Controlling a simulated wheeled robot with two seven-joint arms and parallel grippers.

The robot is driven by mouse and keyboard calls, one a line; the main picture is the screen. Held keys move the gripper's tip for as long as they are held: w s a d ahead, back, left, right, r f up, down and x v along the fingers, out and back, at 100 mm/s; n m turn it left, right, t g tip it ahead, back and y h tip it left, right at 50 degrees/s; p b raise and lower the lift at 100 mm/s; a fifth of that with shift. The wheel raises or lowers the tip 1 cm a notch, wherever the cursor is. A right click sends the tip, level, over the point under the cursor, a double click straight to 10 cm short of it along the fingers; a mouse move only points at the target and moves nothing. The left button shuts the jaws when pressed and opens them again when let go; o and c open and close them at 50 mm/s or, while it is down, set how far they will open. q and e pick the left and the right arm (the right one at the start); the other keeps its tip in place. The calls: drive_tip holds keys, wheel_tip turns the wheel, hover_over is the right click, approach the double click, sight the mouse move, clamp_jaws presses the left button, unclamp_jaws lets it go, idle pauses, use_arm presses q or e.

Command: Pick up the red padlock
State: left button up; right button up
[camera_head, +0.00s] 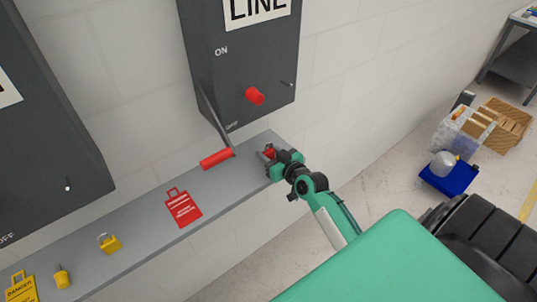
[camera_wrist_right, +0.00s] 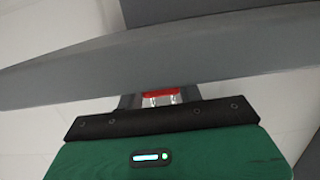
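The red padlock (camera_head: 269,153) is at the right end of the grey shelf, mostly hidden by my right gripper (camera_head: 267,156). In the right wrist view, the padlock's red body and silver shackle (camera_wrist_right: 161,96) show between the two fingers of my right gripper (camera_wrist_right: 160,99). The fingers stand close on either side of it. I cannot tell whether they press on it, or whether it rests on the shelf. My left gripper is not in view.
The grey shelf (camera_head: 140,222) runs along the wall under dark boxes (camera_head: 247,62). On it lie a red cylinder (camera_head: 216,159), a red tag (camera_head: 183,208), a yellow padlock (camera_head: 109,244), a yellow plug-like item (camera_head: 62,277) and a yellow danger tag (camera_head: 21,288).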

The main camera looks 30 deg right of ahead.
sight(270, 151)
drive_tip(key=shift+c, duration=0.7)
drive_tip(key=shift+r, duration=0.1)
drive_tip(key=shift+s+r+b, duration=0.15)
drive_tip(key=shift+r+b, duration=0.05)
drive_tip(key=shift+b, duration=0.1)
wheel_tip(270, 151, up, 7)
drive_tip(key=shift+f+b, duration=0.2)
drive_tip(key=shift+b, duration=0.3)
drive_tip(key=s+d+b, duration=0.1)
drive_tip(key=s+b, duration=0.3)
drive_tip(key=s, duration=1.5)
drive_tip(key=shift+s+d+b, duration=0.3)
drive_tip(key=shift+s+b, duration=0.05)
drive_tip(key=shift+f, duration=0.15)
